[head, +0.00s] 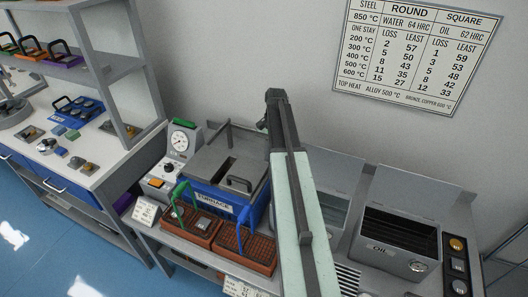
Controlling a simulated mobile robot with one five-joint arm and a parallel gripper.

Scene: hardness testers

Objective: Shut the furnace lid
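The furnace (213,204) is a blue box with a white label on its front, on the bench left of my arm. Its grey lid (207,160) lies over the top and has a dark handle (239,184) near the front right. A dark slot shows in the grey top; I cannot tell if the lid is fully shut. My mint-coloured arm rises from the bottom, right of the furnace, and hides part of the bench. My gripper (273,99) is at the dark far end, apart from the lid in the picture. Its fingers are not clear.
Two brown trays with green (179,202) and blue (242,215) handles stand before the furnace. A dial gauge unit (183,140) is left of it. Tanks with raised lids, one marked OIL (394,262), stand right of my arm. A shelf unit (115,66) is at left.

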